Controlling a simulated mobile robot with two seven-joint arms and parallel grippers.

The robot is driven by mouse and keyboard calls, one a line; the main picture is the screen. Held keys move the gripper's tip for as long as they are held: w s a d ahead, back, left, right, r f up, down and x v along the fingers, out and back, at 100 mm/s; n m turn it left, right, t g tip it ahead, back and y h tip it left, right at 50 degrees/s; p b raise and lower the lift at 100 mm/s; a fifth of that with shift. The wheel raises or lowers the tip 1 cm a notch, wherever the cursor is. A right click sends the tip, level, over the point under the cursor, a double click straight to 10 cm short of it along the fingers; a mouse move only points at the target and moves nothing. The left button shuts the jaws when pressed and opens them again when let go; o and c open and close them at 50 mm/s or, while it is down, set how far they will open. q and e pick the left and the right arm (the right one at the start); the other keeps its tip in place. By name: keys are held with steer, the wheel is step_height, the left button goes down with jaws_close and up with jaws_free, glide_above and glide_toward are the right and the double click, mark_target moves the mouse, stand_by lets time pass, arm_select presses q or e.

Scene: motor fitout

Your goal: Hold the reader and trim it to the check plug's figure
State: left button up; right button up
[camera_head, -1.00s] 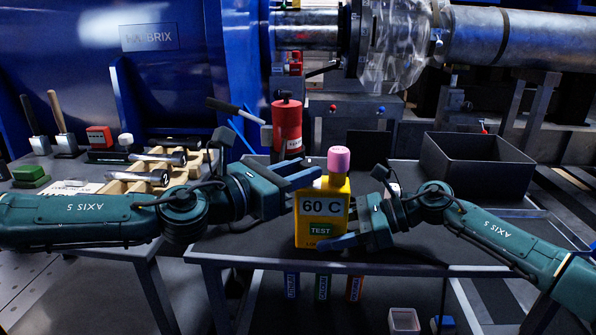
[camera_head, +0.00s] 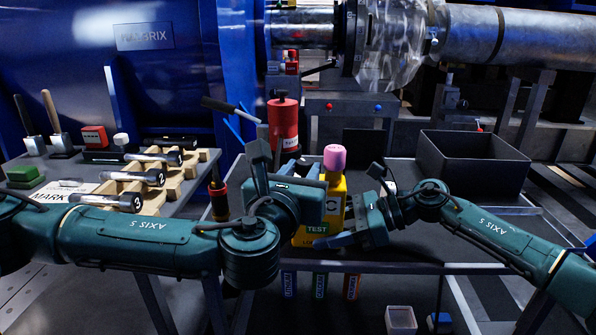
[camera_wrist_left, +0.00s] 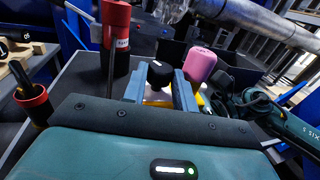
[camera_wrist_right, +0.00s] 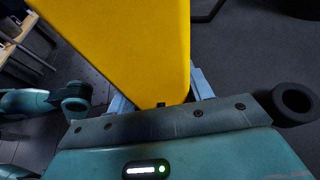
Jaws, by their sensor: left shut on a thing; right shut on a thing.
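The reader (camera_head: 334,190) is a yellow box, upright over the grey table, with a green TEST label. A pink cylinder (camera_head: 334,157) stands on its top; it also shows in the left wrist view (camera_wrist_left: 200,63). My left gripper (camera_wrist_left: 159,84) is shut on a black knob (camera_wrist_left: 160,74) with a white mark, beside the pink cylinder. In the head view its arm covers the reader's figure and left part. My right gripper (camera_head: 345,222) is shut on the reader from the right; the yellow body (camera_wrist_right: 130,40) fills the space between its fingers in the right wrist view.
A red canister (camera_head: 283,122) stands behind the reader. A red-rimmed holder with a dark tool (camera_head: 217,192) is left of my left gripper. A black open bin (camera_head: 475,165) sits at the back right. Wooden racks with metal plugs (camera_head: 150,178) are on the left table.

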arm_select(q)
steer(key=shift+d+n+y, duration=0.25)
steer(key=shift+n+y, duration=0.85)
steer(key=shift+y, duration=0.6)
steer(key=o, duration=1)
steer(key=shift+s+d, duration=0.1)
steer(key=shift+s, duration=0.05)
steer(key=shift+s, duration=0.35)
steer(key=shift+y, duration=0.3)
steer(key=shift+s+a, duration=0.2)
steer(key=shift+s, duration=3.35)
